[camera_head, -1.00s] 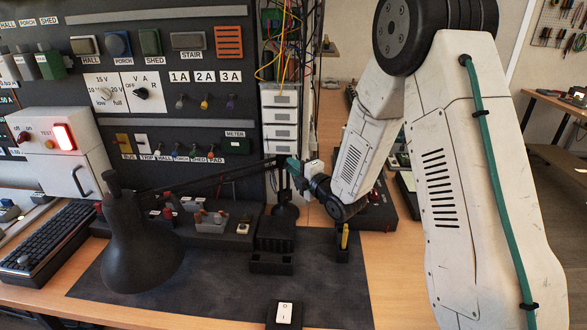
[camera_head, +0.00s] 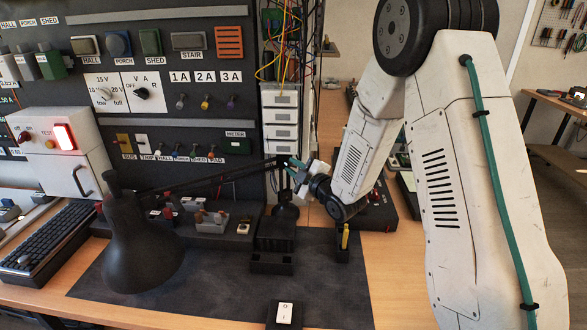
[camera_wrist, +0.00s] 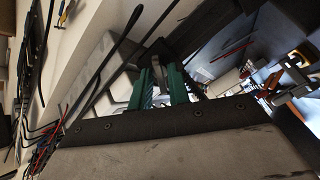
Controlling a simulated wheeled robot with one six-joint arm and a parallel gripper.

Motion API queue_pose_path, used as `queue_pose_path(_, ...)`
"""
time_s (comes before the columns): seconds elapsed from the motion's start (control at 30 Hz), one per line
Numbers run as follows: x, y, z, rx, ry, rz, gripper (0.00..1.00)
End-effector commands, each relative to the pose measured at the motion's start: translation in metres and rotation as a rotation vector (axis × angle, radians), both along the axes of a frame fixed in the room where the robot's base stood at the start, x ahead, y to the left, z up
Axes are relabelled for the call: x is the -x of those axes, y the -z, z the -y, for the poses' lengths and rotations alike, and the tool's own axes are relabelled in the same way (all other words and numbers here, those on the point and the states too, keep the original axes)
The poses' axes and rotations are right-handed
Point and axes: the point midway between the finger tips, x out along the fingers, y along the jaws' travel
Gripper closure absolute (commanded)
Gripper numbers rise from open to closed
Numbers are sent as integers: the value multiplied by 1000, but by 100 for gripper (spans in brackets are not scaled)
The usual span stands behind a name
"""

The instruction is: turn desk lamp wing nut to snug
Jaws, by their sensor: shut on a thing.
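The black desk lamp (camera_head: 142,245) has its shade low at the left of the head view. Its thin arm runs right to a joint on a short post above a round base. My gripper (camera_head: 292,167), with green fingers, is at that joint. In the wrist view my gripper (camera_wrist: 159,82) is shut on a small grey-brown piece, the wing nut (camera_wrist: 158,72), between its two green fingers. In the head view the nut is hidden by the fingers. How tight it is cannot be told.
A small black holder (camera_head: 343,245) stands right of the lamp base. The panel wall (camera_head: 215,125) is close behind. Loose wires (camera_head: 283,45) hang above the white drawers (camera_head: 280,118).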

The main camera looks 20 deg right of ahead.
Motion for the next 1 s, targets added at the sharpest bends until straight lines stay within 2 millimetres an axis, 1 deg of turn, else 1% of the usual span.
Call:
queue_pose_path(0.7,1,1,0,-634,2,-223,100)
queue_pose_path(1.0,1,1,0,-837,2,-293,100)
